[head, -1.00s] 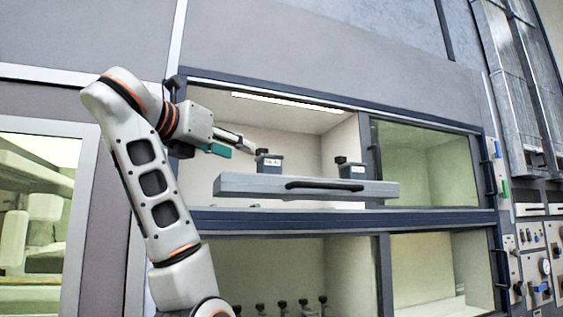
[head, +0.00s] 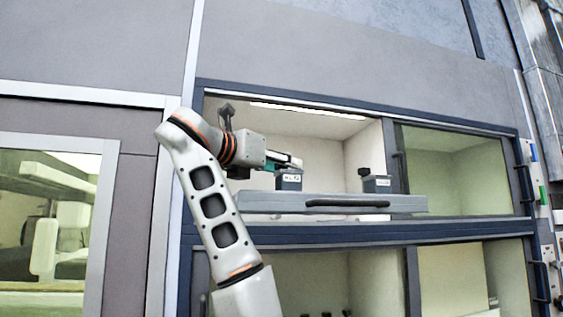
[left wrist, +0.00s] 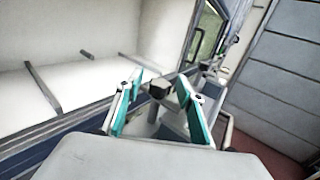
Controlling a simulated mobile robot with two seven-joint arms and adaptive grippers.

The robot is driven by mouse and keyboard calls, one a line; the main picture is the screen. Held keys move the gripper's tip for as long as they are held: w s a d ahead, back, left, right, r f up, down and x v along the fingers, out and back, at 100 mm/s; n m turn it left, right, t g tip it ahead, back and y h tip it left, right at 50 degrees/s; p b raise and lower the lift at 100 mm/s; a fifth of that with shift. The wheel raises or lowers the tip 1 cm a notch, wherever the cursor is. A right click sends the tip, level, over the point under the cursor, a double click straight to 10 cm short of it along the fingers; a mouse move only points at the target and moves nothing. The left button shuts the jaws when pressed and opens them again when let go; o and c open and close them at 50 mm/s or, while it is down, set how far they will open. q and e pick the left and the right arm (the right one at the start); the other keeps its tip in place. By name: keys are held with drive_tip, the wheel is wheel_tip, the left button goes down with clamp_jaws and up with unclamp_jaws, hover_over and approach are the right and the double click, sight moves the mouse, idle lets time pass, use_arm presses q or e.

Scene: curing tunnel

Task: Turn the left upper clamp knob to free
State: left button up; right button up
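The left upper clamp is a dark grey block (head: 289,182) with a white label, at the front of the upper bay. In the head view my left gripper (head: 294,163) is at its top and hides most of its knob. The fingers are spread, with gaps to the knob on both sides; I cannot tell the exact depth. The right upper clamp (head: 377,186) has a black knob (head: 364,172). My right gripper is out of view.
A grey drawer front (head: 330,203) with a dark handle (head: 347,203) runs below the clamps. The dark cabinet frame (head: 350,235) surrounds the bay. A glass pane (head: 455,170) is at right. The bay's back is clear.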

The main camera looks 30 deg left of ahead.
use_arm(q)
drive_tip(key=shift+w, duration=0.1)
clamp_jaws()
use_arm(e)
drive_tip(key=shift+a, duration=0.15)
